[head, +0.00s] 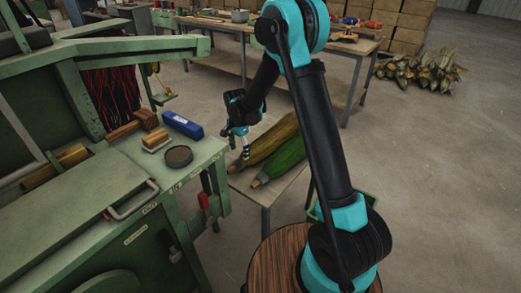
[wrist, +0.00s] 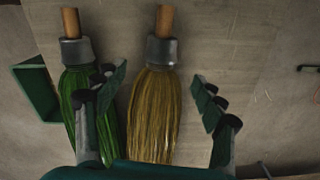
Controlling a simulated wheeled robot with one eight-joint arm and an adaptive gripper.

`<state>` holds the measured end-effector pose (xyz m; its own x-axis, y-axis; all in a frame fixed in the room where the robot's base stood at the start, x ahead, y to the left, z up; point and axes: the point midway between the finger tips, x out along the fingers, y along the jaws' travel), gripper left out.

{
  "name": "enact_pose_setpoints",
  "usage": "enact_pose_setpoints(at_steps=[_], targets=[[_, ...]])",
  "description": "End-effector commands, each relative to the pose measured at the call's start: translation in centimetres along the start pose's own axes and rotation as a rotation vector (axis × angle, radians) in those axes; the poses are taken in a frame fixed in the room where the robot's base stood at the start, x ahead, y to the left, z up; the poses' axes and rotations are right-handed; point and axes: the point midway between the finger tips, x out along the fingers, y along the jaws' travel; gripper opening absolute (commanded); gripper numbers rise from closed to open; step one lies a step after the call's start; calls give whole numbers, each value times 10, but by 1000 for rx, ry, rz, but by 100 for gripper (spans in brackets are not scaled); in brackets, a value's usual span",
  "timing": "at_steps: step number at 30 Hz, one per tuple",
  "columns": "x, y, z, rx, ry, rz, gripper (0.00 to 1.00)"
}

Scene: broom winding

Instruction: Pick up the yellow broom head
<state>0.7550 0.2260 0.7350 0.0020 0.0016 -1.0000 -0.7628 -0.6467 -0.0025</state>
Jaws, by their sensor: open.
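The yellow broom head (head: 272,139) lies on a small low table (head: 270,194) beside the green machine, with a wooden stub and grey collar at its near end. In the wrist view the yellow broom head (wrist: 157,105) lies between the two fingers of my gripper (wrist: 163,90), nearer the left finger. My gripper (head: 241,150) is open, empty and above the broom head's collar end in the head view. A green broom head (head: 284,158) lies right beside the yellow one; it also shows in the wrist view (wrist: 78,85), partly behind my left finger.
The green machine (head: 130,190) stands close on the left, with a blue box (head: 182,125) and a dark round disc (head: 179,156) on its top. A green bin (wrist: 36,88) is beside the small table. A long workbench (head: 290,40) stands behind.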

Motion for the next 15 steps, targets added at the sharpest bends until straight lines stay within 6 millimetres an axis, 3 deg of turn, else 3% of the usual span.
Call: enact_pose_setpoints(at_steps=[3, 11, 15], targets=[[18, 0, 0, 0, 0, 0, 70], [35, 0, 0, -1, 0, 0, 70], [54, -2, 2, -1, 0, 0, 70]])
